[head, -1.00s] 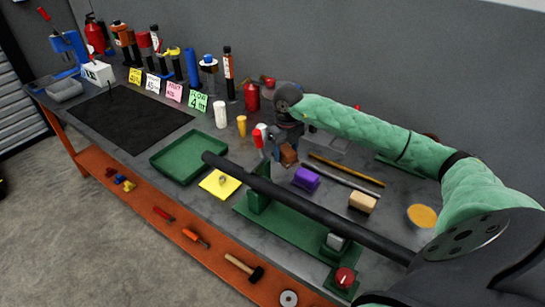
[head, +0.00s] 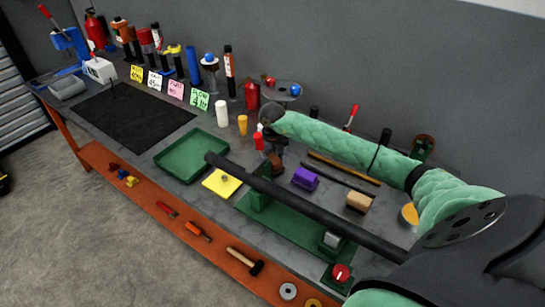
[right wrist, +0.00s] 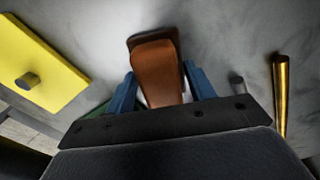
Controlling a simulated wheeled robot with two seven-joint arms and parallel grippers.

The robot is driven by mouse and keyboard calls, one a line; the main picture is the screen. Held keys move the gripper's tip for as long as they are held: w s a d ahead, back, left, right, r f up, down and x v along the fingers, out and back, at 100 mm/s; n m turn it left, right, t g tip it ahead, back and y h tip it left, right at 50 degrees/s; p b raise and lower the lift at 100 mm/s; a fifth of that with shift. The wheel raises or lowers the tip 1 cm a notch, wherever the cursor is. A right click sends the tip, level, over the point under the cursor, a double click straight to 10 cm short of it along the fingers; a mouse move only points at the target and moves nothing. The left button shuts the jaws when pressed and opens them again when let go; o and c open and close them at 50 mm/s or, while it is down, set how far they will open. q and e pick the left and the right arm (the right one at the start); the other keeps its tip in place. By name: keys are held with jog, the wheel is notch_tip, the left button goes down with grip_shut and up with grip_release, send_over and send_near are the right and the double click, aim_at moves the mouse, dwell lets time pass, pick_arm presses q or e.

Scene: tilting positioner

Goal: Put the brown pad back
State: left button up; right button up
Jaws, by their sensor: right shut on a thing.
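The brown pad (right wrist: 157,70) is between the blue fingers of my right gripper (right wrist: 165,88) in the right wrist view. The gripper is shut on it. A darker edge shows at the pad's far end. In the head view the pad (head: 277,164) is small and partly hidden below my right gripper (head: 276,152), just behind the long black bar. I cannot tell whether it touches the bench. A purple block (head: 305,179) and a tan block (head: 359,201) stand to its right. My left gripper is not in view.
The black bar (head: 300,202) crosses above the green base (head: 285,227) in front of the pad. A green tray (head: 160,164) and a yellow plate (head: 221,184) lie to the left. Behind are a yellow cylinder (head: 242,124) and a white one (head: 222,112). Thin rods (head: 345,170) lie right.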

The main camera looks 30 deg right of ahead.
jog(key=shift+f, duration=0.15)
jog(key=shift+f, duration=0.15)
jog(key=o, duration=1)
jog(key=shift+c, duration=0.2)
